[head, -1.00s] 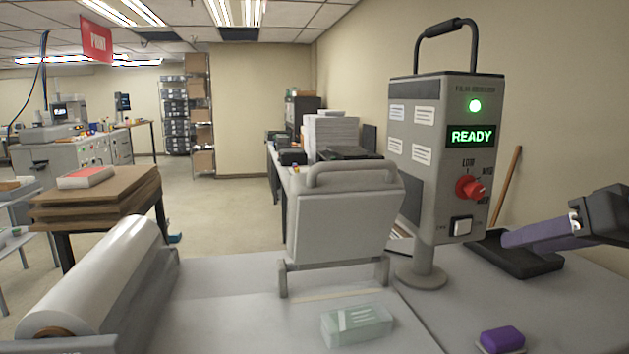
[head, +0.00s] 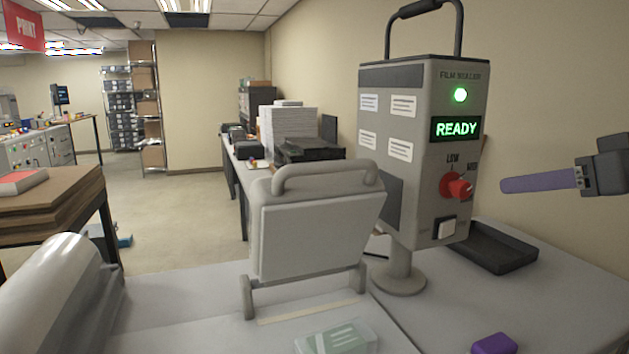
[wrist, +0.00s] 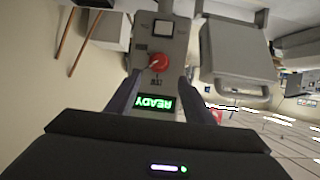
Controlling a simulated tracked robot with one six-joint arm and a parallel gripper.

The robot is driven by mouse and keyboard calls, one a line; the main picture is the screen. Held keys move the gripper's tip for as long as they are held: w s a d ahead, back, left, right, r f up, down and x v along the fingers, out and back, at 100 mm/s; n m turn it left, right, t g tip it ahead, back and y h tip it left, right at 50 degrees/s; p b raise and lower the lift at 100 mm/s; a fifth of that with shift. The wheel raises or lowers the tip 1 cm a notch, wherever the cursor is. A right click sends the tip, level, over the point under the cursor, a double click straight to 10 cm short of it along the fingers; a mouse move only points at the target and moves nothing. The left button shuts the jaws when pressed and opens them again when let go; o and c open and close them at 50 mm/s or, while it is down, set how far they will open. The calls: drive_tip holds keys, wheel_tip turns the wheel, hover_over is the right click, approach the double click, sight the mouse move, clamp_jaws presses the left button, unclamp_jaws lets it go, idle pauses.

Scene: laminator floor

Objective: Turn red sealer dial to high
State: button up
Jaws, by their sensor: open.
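The red dial (head: 456,187) sits on the front of a grey film sealer (head: 421,228), between a green READY display and a white rocker switch. LOW is printed above it and MED to its upper right; a lower label is mostly hidden, and I cannot tell the pointer's exact setting. My gripper (head: 505,185) is right of the dial at about its height, fingers toward the panel, apart from it. In the wrist view, my gripper (wrist: 160,76) is open and empty, its purple fingers spread with the red dial (wrist: 158,62) showing beyond the gap.
A black tray (head: 490,248) lies on the table right of the sealer post. A purple block (head: 494,344) and a pale green pack (head: 337,340) lie near the front. A grey hinged press lid (head: 318,235) stands left of the sealer. A film roll (head: 62,300) is at left.

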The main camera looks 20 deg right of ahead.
sight(465, 191)
drive_tip(key=shift+w, duration=0.1)
drive_tip(key=shift+x, duration=6.75)
drive_tip(key=shift+f, duration=0.1)
drive_tip(key=shift+a, duration=0.1)
drive_tip(key=c, duration=1)
